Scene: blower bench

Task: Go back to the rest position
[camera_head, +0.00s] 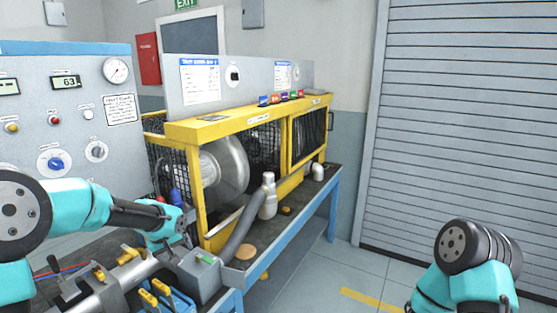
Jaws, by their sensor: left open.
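My left arm comes in from the left. Its gripper (187,240) is open, small and partly hidden by the wrist, above the bench near a grey box with a green switch (201,268). I see nothing held in it. My right arm shows only as black and cyan links at the lower right, over the floor. Its gripper is out of view.
A yellow-framed blower rig (192,131) with mesh guards stands on the blue-edged bench (333,193). A control panel (122,150) stands at left.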

